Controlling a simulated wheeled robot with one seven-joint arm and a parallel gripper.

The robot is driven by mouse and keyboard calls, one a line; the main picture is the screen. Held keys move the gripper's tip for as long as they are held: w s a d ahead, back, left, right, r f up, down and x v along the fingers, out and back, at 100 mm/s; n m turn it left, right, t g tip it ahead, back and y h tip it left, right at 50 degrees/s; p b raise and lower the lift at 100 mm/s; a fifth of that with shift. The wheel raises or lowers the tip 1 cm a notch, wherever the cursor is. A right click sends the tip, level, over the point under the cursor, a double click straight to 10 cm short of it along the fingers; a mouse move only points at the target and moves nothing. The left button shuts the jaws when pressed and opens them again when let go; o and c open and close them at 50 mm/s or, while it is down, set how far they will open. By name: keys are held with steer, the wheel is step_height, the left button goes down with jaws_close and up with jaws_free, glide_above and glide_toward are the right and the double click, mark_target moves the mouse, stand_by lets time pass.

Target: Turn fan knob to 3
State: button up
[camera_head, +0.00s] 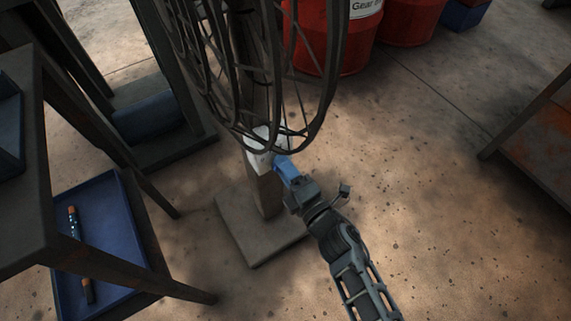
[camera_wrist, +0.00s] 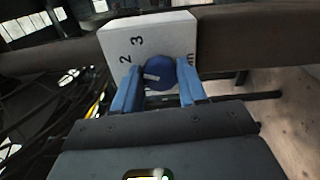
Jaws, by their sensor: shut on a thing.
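The fan (camera_head: 322,105) is a dark wire cage on a post, seen in the head view. Its white control box (camera_head: 258,158) sits on the post below the cage, and shows larger in the wrist view (camera_wrist: 172,32). The box face carries the digits 2 and 3 and a partly hidden marking at right. The round blue knob (camera_wrist: 160,70) has a white mark on its left side, pointing toward the 2 side. My gripper (camera_head: 279,162) has its blue fingers on either side of the knob, shut on it, in the wrist view (camera_wrist: 158,80). The knob's lower part is hidden.
The fan's square foot (camera_head: 245,232) stands on the floor. A dark table with a blue tray (camera_head: 105,220) is at left. Red drums (camera_head: 330,45) stand behind. A rusty table (camera_head: 535,130) is at right. The floor between is clear.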

steer(key=shift+f+m+p, duration=0.15)
steer(key=shift+m+p, duration=1.4)
steer(key=shift+m, duration=2.15)
steer(key=o, duration=1.1)
steer(key=shift+c, duration=0.2)
steer(key=p+v, duration=0.1)
steer(key=v, duration=0.6)
steer(key=shift+s+d+p, duration=0.25)
steer(key=shift+s+p, duration=0.1)
steer(key=shift+p, duration=0.05)
